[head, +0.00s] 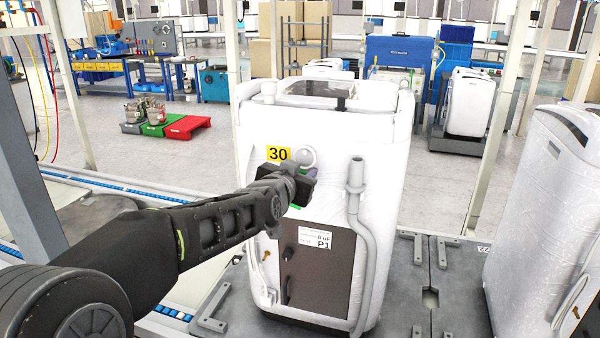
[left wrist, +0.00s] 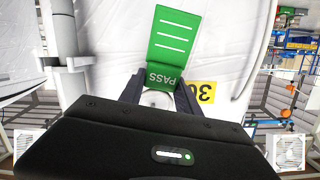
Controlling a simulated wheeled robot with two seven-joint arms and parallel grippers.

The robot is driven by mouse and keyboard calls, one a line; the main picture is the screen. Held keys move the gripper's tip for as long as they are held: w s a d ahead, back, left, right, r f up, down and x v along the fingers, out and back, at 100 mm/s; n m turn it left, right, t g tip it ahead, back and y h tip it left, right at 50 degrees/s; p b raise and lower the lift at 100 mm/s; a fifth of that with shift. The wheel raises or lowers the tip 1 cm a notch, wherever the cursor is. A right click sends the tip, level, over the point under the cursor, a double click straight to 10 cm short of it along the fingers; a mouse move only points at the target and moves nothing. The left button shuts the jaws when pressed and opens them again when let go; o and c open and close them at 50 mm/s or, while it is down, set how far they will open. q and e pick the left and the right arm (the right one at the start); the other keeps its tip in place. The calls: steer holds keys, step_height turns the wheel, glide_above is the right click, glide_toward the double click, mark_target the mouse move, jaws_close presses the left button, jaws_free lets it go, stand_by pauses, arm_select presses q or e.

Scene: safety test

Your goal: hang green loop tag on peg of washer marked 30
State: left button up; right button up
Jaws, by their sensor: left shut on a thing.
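The white washer (head: 375,140), wrapped in clear film, stands upright in the middle of the head view. Its yellow label marked 30 (head: 278,154) is on the front, and in the left wrist view the label (left wrist: 200,92) appears upside down. A round pale knob-like part (head: 306,157) sits right of the label; I cannot tell if it is the peg. My left gripper (head: 298,185) is at the washer's front, just below the label. It is shut on the green tag (left wrist: 175,40), which reads PASS. The tag's loop and its contact with any peg are not clear. My right gripper is not in view.
A grey hose (head: 360,210) runs down the washer's front, right of my gripper. A dark panel with a P1 label (head: 315,238) is below. Another wrapped washer (head: 545,210) stands at the right. Blue benches and bins are far behind.

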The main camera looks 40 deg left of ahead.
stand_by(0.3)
arm_select(q)
steer(key=o, duration=1.4)
steer(key=shift+s+d+b, duration=0.2)
steer(key=shift+s+b, duration=0.15)
steer(key=shift+s, duration=0.1)
steer(key=b+v, duration=0.2)
steer(key=v, duration=0.5)
steer(key=shift+r, duration=0.1)
steer(key=shift+w, duration=0.1)
